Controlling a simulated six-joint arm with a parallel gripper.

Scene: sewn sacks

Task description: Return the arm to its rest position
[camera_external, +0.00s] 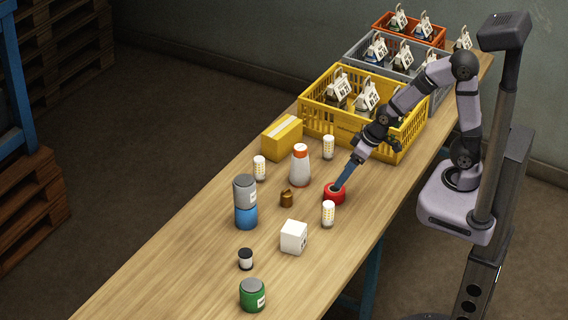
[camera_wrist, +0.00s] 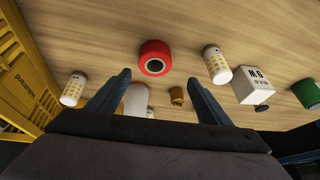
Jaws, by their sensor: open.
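My arm reaches left from its base at the right side of the table. My gripper (camera_external: 341,184) is low over the wooden table, close to a red ring-shaped object (camera_external: 334,195). In the wrist view, the fingers of my gripper (camera_wrist: 158,98) are spread wide apart, with nothing held between them. The red object also shows in the wrist view (camera_wrist: 155,57), beyond the fingertips and apart from them.
A yellow crate (camera_external: 408,140) holding sacks, then grey and orange crates, stand at the back. The near-left tabletop is clear.

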